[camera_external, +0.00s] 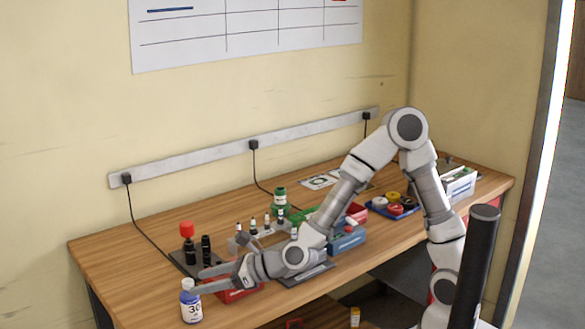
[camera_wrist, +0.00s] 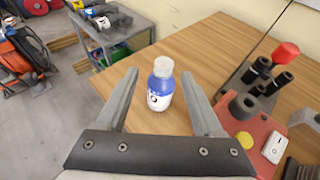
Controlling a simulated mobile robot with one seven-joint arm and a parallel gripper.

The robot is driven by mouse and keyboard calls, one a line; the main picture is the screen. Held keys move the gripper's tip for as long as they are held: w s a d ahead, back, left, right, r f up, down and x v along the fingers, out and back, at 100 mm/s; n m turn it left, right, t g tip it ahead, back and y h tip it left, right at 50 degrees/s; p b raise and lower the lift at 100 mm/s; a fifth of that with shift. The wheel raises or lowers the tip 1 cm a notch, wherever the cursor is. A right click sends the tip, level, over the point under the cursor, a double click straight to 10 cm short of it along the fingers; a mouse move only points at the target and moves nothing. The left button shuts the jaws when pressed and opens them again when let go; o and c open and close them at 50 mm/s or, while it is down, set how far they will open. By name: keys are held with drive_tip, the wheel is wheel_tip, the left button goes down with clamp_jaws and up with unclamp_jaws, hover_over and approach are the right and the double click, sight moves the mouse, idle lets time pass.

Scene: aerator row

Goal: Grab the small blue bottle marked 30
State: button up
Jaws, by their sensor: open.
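The small blue bottle (camera_external: 191,303) has a white cap and a white label marked 30. It stands upright at the left front corner of the wooden table. In the wrist view the bottle (camera_wrist: 160,86) stands ahead, in line with the gap between the two fingers. My gripper (camera_external: 199,279) is open and reaches left over the table toward the bottle. Its fingers (camera_wrist: 160,85) show nothing held between them. In the external view the fingertips lie close to the bottle's cap; I cannot tell whether they touch it.
A red box (camera_external: 235,294) lies under my gripper. Black posts with a red knob (camera_external: 187,230) stand behind it; they show at right in the wrist view (camera_wrist: 286,54). Small bottles and a green-capped jar (camera_external: 279,197) stand further right. Bare table (camera_external: 130,255) lies behind the bottle.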

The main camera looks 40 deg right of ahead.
sight(193, 285)
drive_tip(key=x, duration=0.3)
drive_tip(key=shift+w+f, duration=0.1)
drive_tip(key=shift+f+b+x, duration=0.25)
drive_tip(key=shift+b+x, duration=0.1)
drive_tip(key=shift+x, duration=2.25)
drive_tip(key=shift+d, duration=0.2)
clamp_jaws()
